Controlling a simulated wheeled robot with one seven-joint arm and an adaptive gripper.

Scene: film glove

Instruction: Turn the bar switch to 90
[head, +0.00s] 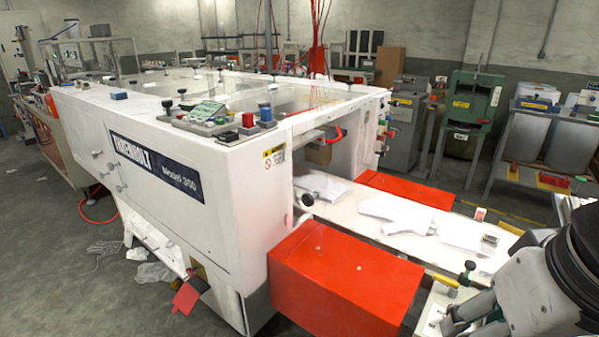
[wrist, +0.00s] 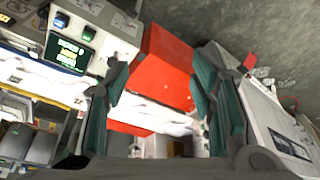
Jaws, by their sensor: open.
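I cannot make out for sure which control is the bar switch. A control panel (head: 205,118) on top of the white machine (head: 215,155) carries black knobs, a red button (head: 248,119) and a blue one (head: 265,112). In the wrist view, a second panel with a lit green-text display (wrist: 68,54) lies at upper left, outside my fingers; its small controls are too blurred to read. My gripper (wrist: 160,68) is open and empty, its two teal fingers wide apart. The red box cover (wrist: 166,65) shows between them, and nothing touches them.
A red cover (head: 345,283) sticks out at the machine's front right, beside the white conveyor (head: 400,222) with pale gloves on it. Grey and green machines (head: 470,105) stand behind. The grey floor (head: 60,235) at left is mostly clear, with loose gloves near the machine.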

